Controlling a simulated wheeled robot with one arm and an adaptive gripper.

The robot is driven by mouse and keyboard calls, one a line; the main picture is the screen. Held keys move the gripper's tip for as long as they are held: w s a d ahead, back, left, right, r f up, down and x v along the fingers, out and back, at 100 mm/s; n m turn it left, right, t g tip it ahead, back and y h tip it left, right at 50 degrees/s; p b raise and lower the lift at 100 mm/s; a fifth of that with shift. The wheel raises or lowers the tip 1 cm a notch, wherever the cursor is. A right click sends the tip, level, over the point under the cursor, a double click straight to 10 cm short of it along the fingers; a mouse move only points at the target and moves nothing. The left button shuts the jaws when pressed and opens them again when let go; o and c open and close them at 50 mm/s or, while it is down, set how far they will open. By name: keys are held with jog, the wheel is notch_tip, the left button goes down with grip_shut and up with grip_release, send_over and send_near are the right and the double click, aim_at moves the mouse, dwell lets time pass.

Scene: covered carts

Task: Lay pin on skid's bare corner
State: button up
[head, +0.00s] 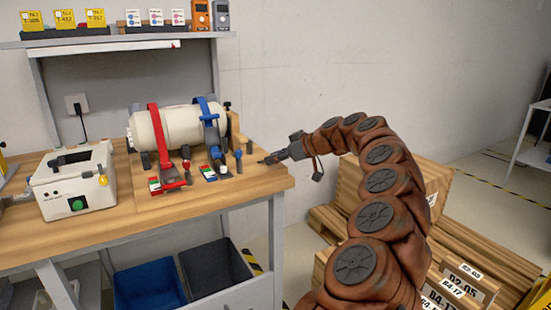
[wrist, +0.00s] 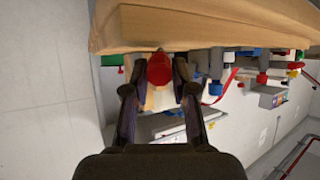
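A white tank (head: 178,126) lies strapped on a wooden skid (head: 235,136) on the bench, with a red strap (head: 158,140) and a blue strap (head: 208,122) over it. A red-headed pin (head: 186,164) stands in front of it. My gripper (head: 266,159) is at the bench's right end, low and pointing left. In the wrist view, its fingers (wrist: 160,72) are closed around a red piece (wrist: 159,69), which looks like a pin's head. The fingers hide its sides, and I cannot make it out in the head view. The skid's bare corner is not clear.
A white box with a green button (head: 75,182) stands at the bench's left. Dark upright pegs (head: 238,160) stand between the tank and my gripper. Blue and black bins (head: 150,284) sit below. Wooden crates (head: 455,245) stand at the right. The bench's front-right surface (head: 245,185) is mostly clear.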

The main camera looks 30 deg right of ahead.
jog(key=o, duration=0.4)
jog(key=v, duration=1.2)
jog(key=shift+a, duration=0.1)
dwell(0.5)
